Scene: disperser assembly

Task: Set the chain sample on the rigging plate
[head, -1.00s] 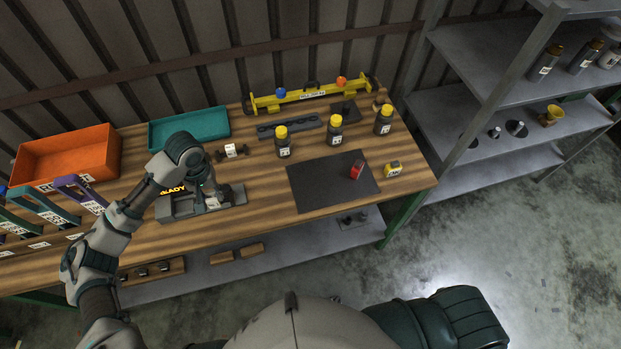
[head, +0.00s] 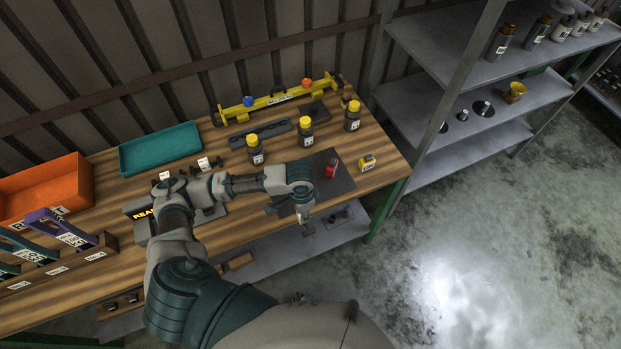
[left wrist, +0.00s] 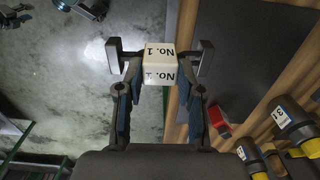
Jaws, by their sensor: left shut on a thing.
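My left gripper (head: 304,212) is over the bench's front edge, by the front corner of a flat dark plate (head: 342,184). In the left wrist view the left gripper (left wrist: 160,62) is shut on a white block marked "No. 1" (left wrist: 160,64), which seems to be the sample's label; no chain links show. The plate also shows in the left wrist view (left wrist: 228,50), to the right of the held block and apart from it in the picture. A long dark strip (head: 262,133) lies behind the bottles. I cannot tell which is the rigging plate. My right gripper is not in view.
A red object (head: 332,168) lies on the flat plate, with a yellow tape measure (head: 367,162) to its right. Yellow-capped bottles (head: 306,132) stand behind. A yellow beam (head: 275,98), teal tray (head: 160,148) and orange bin (head: 45,188) are farther back and left.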

